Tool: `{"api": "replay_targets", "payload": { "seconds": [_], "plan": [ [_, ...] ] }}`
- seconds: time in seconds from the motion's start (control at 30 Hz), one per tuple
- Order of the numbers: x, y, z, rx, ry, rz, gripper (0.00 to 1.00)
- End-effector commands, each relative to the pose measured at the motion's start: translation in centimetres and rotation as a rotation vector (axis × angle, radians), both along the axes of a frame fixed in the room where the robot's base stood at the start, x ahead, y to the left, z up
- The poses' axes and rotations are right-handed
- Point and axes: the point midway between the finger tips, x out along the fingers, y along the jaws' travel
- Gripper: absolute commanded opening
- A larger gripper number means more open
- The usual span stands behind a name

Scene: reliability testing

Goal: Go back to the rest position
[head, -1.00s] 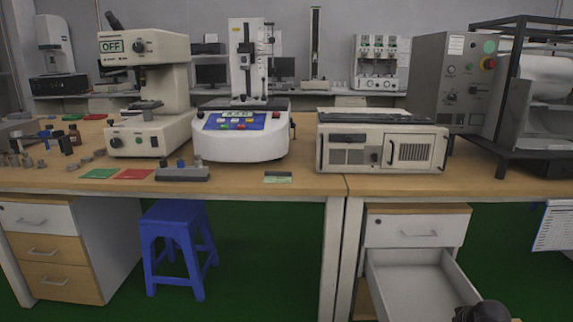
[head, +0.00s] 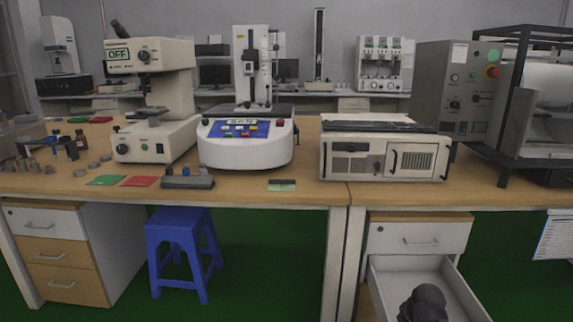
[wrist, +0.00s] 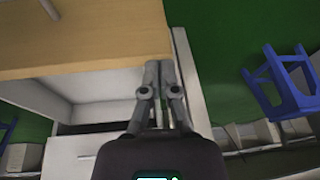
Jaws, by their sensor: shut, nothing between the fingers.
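My gripper (wrist: 160,68) shows in the wrist view with its two grey fingers together and nothing between them. Its fingertips are beside the edge of a wooden panel (wrist: 95,35) with a grey bar on it. In the head view, a dark part of my arm (head: 424,303) is at the bottom right, over the open white drawer (head: 385,275). The fingers cannot be made out there.
A long workbench (head: 300,192) carries a microscope-like tester (head: 150,90), a white tester with a blue panel (head: 245,145) and a beige case (head: 385,157). A blue stool (head: 180,235) stands below; it also shows in the wrist view (wrist: 280,80). Green floor is clear between.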

Motion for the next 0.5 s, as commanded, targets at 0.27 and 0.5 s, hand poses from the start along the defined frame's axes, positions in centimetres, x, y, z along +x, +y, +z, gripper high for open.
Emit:
{"api": "replay_targets", "payload": {
  "seconds": [0.27,0.5],
  "plan": [
    [-0.8,6.4,1.6,-0.018,0.122,0.015,0.00],
    [-1.9,10.7,2.6,-0.052,0.210,0.011,0.00]
  ]
}}
